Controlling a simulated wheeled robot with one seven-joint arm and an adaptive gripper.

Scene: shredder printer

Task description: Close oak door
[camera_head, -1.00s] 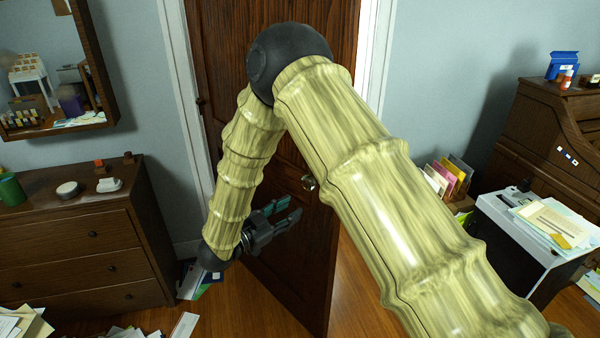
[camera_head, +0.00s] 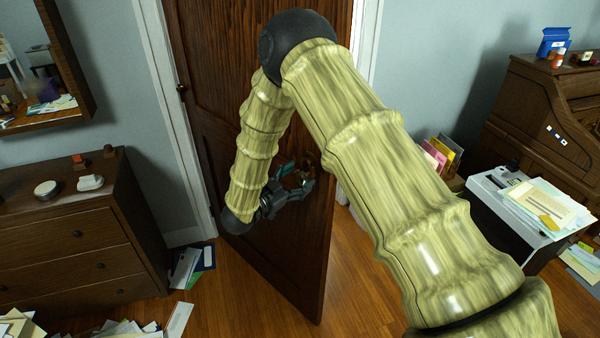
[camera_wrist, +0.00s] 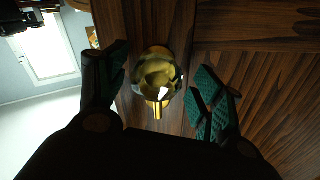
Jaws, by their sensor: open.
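The dark brown oak door (camera_head: 267,262) stands ajar between white frame posts, its free edge swung out toward me over the floor. The wrist view shows its wood grain (camera_wrist: 255,75) close up. My gripper (camera_head: 308,175) is beside the door at knob height. In the wrist view my gripper (camera_wrist: 160,88) is open, with one dark finger left of the knob and the teal-padded finger right of it. Whether either finger touches the knob cannot be told. In the head view the knob is largely hidden by the gripper.
A dresser (camera_head: 70,250) stands left of the door, with a mirror (camera_head: 40,70) above it. Papers (camera_head: 110,328) lie on the floor in front. A printer stand (camera_head: 515,215) and a roll-top desk (camera_head: 545,130) stand at right. Wooden floor near the door's bottom is clear.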

